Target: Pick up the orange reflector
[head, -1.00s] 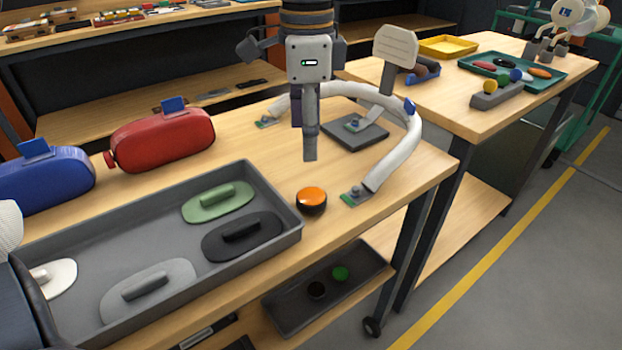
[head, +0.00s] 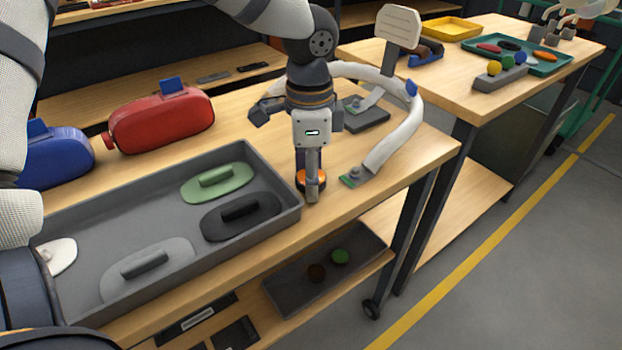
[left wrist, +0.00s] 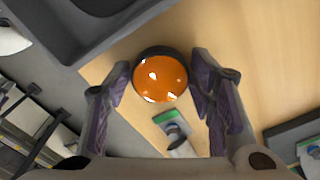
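The orange reflector (head: 300,181), a round orange dome in a black base, sits on the wooden workbench just right of the grey tray. My left gripper (head: 311,190) points down over it and partly hides it in the head view. In the left wrist view the reflector (left wrist: 160,80) lies between the two open fingers of the left gripper (left wrist: 162,84), with a small gap seeming to show on each side. Whether the fingertips are level with it or still above it is hard to tell. My right gripper is not in view.
The grey tray (head: 272,163) holds several handled pads close to the left. A curved white tube (head: 385,148) with a green-marked end stands to the right. Red (head: 160,122) and blue (head: 55,155) containers stand at the back left. The bench's front edge is near.

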